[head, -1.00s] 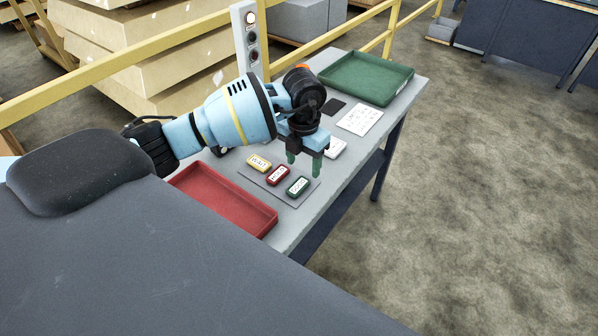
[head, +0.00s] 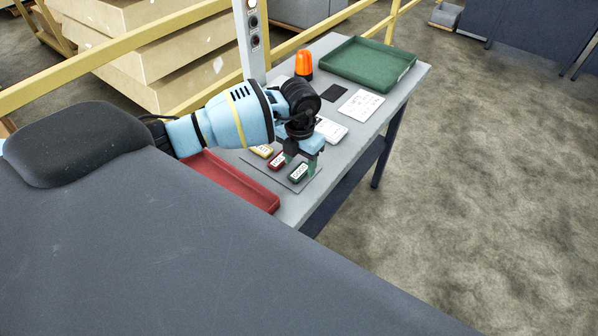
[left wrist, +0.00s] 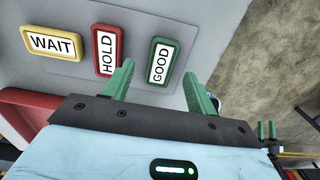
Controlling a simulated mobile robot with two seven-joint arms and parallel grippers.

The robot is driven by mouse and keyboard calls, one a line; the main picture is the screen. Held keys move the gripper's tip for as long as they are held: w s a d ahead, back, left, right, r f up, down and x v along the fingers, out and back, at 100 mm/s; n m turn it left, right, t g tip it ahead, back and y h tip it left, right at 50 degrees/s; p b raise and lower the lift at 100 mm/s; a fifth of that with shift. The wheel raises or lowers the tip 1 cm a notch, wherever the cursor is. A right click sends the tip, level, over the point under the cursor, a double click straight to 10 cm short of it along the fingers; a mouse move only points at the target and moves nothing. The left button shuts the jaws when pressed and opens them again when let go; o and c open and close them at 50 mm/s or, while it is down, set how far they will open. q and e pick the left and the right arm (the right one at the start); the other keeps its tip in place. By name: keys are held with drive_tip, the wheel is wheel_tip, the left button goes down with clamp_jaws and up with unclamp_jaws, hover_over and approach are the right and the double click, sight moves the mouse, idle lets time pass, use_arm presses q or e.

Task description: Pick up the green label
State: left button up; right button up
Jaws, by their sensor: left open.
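The green label, a small block reading GOOD (left wrist: 163,62), lies on a grey mat beside the red HOLD label (left wrist: 108,50) and the yellow WAIT label (left wrist: 52,43). In the head view the green label (head: 298,172) is at the mat's near right end. My left gripper (head: 299,163) is open and empty just above it. In the left wrist view the fingertips (left wrist: 158,70) are on either side of the green label's lower part, the left one between it and HOLD. I cannot tell the remaining height. Small green fingers at the right edge look like my right gripper (left wrist: 266,130).
A red tray (head: 240,183) lies left of the labels, and a green tray (head: 368,62) is at the table's far end. An orange beacon (head: 303,65), a dark pad (head: 325,88), a white sheet (head: 361,105) and a white device (head: 330,130) are between. A yellow rail (head: 115,62) runs behind.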

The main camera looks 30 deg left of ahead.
use_arm(q)
wheel_tip(320, 180, down, 2)
drive_tip(key=c, duration=1.1)
drive_tip(key=shift+o, duration=0.2)
drive_tip(key=shift+r, duration=0.1)
drive_tip(key=shift+w+r, duration=0.1)
drive_tip(key=shift+r, duration=0.4)
drive_tip(key=shift+s+d+r, duration=0.1)
drive_tip(key=shift+d+r, duration=0.2)
drive_tip(key=shift+r, duration=0.35)
drive_tip(key=shift+s+d+r, duration=0.1)
drive_tip(key=shift+d+r, duration=0.15)
drive_tip(key=shift+r, duration=0.35)
drive_tip(key=s+d, duration=0.2)
drive_tip(key=d, duration=0.5)
drive_tip(key=s+d+r, duration=0.1)
drive_tip(key=s+d, duration=0.2)
drive_tip(key=d, duration=0.4)
drive_tip(key=shift+r+b, duration=0.2)
drive_tip(key=shift+b, duration=0.2)
